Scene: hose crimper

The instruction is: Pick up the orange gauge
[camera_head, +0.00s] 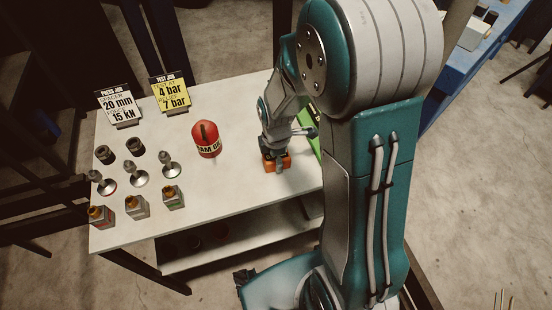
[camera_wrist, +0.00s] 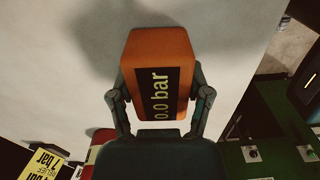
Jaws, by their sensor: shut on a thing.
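The orange gauge (camera_wrist: 150,55) is a block with a dark display reading "0.0 bar". It fills the middle of the wrist view, between the two fingers of my gripper (camera_wrist: 160,95). My gripper is shut on it, one finger pressed to each side. In the head view the orange gauge (camera_head: 284,162) shows below my gripper (camera_head: 277,148), at the right part of the white table (camera_head: 240,205). I cannot tell whether the gauge touches the table or is slightly above it.
A red cylinder (camera_head: 206,140) stands left of the gauge. Two signs, white (camera_head: 119,105) and yellow (camera_head: 170,93), stand at the back left. Several small fittings and blocks (camera_head: 137,206) sit at the left. A green machine (camera_wrist: 275,125) is close to my gripper. The table's front middle is clear.

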